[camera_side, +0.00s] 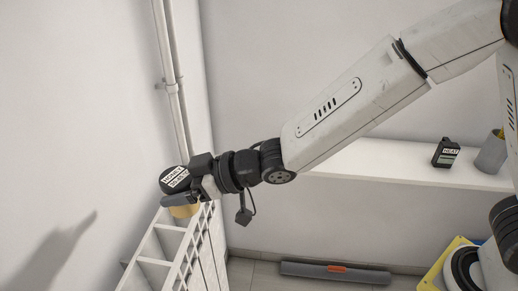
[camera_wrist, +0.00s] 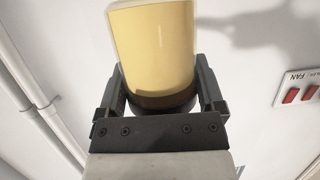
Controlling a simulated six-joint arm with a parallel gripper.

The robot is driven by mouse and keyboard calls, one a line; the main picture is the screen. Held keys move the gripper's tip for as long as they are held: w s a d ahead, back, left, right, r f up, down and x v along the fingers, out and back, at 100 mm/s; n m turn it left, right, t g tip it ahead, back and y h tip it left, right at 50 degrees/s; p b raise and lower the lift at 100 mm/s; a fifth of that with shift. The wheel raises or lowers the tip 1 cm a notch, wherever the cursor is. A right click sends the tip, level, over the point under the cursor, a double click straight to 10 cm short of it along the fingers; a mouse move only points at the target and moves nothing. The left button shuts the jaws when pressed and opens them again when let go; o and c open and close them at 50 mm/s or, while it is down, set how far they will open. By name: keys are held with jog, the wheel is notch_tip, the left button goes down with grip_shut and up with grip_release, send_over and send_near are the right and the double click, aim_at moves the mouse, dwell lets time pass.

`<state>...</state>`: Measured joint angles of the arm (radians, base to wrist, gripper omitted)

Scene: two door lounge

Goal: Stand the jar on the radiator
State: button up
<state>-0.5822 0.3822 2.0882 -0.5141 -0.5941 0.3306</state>
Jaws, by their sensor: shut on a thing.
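The jar (camera_side: 183,211) has a yellow body and a dark lid with a white label. It looks upright in the side view, and its body also shows in the wrist view (camera_wrist: 155,48), where the picture is upside down. My gripper (camera_side: 184,197) is shut on the jar around its lid end; both fingers flank the dark lid in the wrist view (camera_wrist: 161,98). The white radiator (camera_side: 156,262) stands against the wall, below and around the jar in the side view. The jar's base is at the radiator's top, but I cannot tell whether it touches.
White pipes (camera_side: 171,85) run up the wall behind the radiator. A white shelf (camera_side: 370,165) at right holds a black box (camera_side: 446,153) and a grey cup (camera_side: 491,155). A dark bar (camera_side: 300,270) lies on the floor. Red switches (camera_wrist: 291,96) are on the wall.

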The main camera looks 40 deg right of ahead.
jog(key=shift+w+a+f, duration=0.3)
jog(key=shift+w+f, duration=0.2)
jog(key=shift+f, duration=0.15)
jog(key=shift+w+a+f, duration=0.35)
jog(key=shift+w+f, duration=0.15)
jog(key=shift+f, duration=0.2)
jog(key=shift+w+a+f, duration=0.3)
jog(key=shift+w+f, duration=0.2)
jog(key=shift+f, duration=0.15)
jog(key=shift+w+a+f, duration=0.15)
jog(key=shift+w+f, duration=0.1)
jog(key=shift+f, duration=1.6)
jog(key=shift+f, duration=0.15)
jog(key=o, duration=1.3)
jog(key=shift+s, duration=0.1)
jog(key=v, duration=1.2)
